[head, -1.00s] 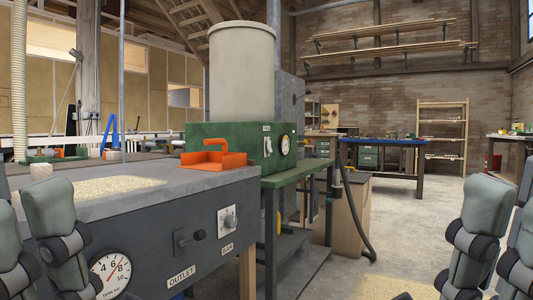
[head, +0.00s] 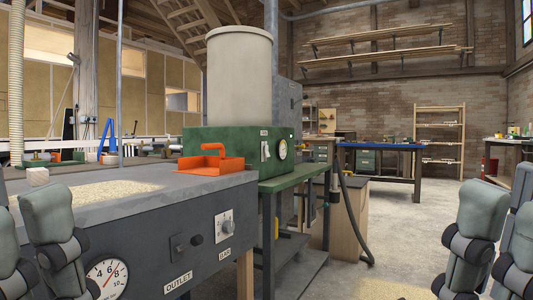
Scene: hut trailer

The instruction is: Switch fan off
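A green box (head: 222,141) carries a tall cream cylinder (head: 239,80). Its right face has a pale switch (head: 265,151) under a small label too small to read, and a round gauge (head: 283,150). I cannot tell the switch's position. A grey cabinet in front has a dark lever switch (head: 178,247) and a square dial (head: 226,223). My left gripper (head: 27,225) is at the lower left edge, fingers apart and empty, in front of the cabinet. My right gripper (head: 503,225) is at the lower right edge, fingers apart and empty, away from the switches.
An orange tray (head: 211,166) sits on the cabinet top beside sawdust-like material (head: 105,189). A green metal bench (head: 291,182) stands behind the cabinet. A hose (head: 352,220) hangs to the floor. Open floor lies at the right, before a blue-topped workbench (head: 385,146).

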